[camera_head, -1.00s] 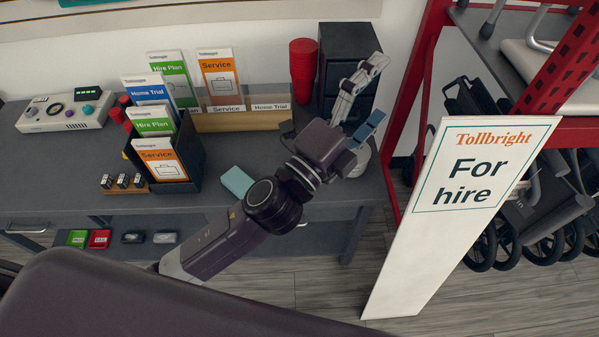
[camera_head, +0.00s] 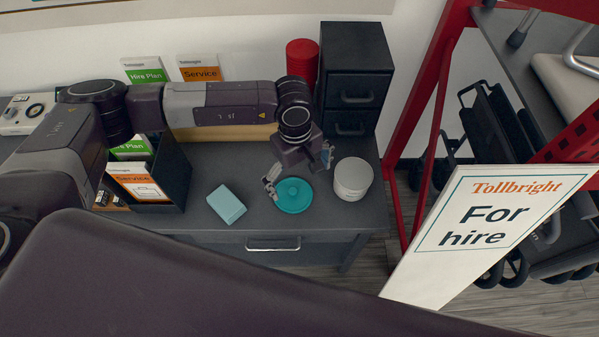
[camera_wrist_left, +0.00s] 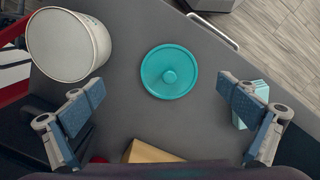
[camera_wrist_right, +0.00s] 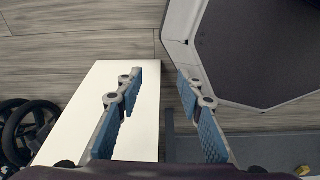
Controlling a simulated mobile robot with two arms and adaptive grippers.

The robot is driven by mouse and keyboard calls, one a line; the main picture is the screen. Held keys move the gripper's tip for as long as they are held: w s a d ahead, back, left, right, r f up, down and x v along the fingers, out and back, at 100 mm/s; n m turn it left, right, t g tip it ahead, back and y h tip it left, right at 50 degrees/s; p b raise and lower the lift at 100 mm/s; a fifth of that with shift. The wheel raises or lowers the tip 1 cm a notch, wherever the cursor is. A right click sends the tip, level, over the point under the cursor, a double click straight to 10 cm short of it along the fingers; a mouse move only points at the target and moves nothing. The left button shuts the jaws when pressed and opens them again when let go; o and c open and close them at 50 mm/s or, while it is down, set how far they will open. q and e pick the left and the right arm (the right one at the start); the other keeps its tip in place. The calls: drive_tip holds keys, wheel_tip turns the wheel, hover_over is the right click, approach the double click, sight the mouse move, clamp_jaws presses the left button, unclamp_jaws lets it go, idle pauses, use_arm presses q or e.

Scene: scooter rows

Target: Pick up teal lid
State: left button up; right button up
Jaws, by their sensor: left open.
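The teal lid (camera_head: 292,196), round with a small knob in its middle, lies flat on the grey desk near its front edge. It also shows in the left wrist view (camera_wrist_left: 169,72), between and beyond the fingertips. My left gripper (camera_head: 298,170) is open and empty, just above and behind the lid, with its fingers spread wider than the lid. In the left wrist view my left gripper (camera_wrist_left: 163,98) does not touch the lid. My right gripper (camera_wrist_right: 158,82) is open and empty, over the floor and a white board, away from the desk.
A pale grey round canister (camera_head: 353,178) stands right of the lid. A light teal box (camera_head: 226,204) lies to its left. The "For hire" sign (camera_head: 478,228) leans at the right.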

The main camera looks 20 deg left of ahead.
sight(293, 191)
use_arm(q)
drive_tip(key=shift+w+a+y, duration=0.3)
drive_tip(key=shift+w+a, duration=0.3)
drive_tip(key=shift+a, duration=0.25)
drive_tip(key=shift+s+a+f, duration=0.1)
drive_tip(key=shift+a, duration=0.1)
drive_tip(key=shift+s+f+p, duration=0.3)
drive_tip(key=shift+f+p, duration=0.05)
drive_tip(key=shift+f, duration=0.25)
drive_tip(key=shift+s+f+p, duration=0.25)
drive_tip(key=shift+f+p, duration=0.1)
drive_tip(key=shift+f, duration=0.2)
drive_tip(key=shift+f+p, duration=0.4)
drive_tip(key=shift+f, duration=0.25)
wheel_tip(293, 191, down, 2)
drive_tip(key=shift+f, duration=0.7)
drive_tip(key=shift+w, duration=0.1)
drive_tip(key=c, duration=1.5)
drive_tip(key=shift+s, duration=0.2)
drive_tip(key=shift+c, duration=0.6)
use_arm(e)
drive_tip(key=s+r, duration=0.2)
drive_tip(key=shift+s+r, duration=0.1)
drive_tip(key=shift+r, duration=0.25)
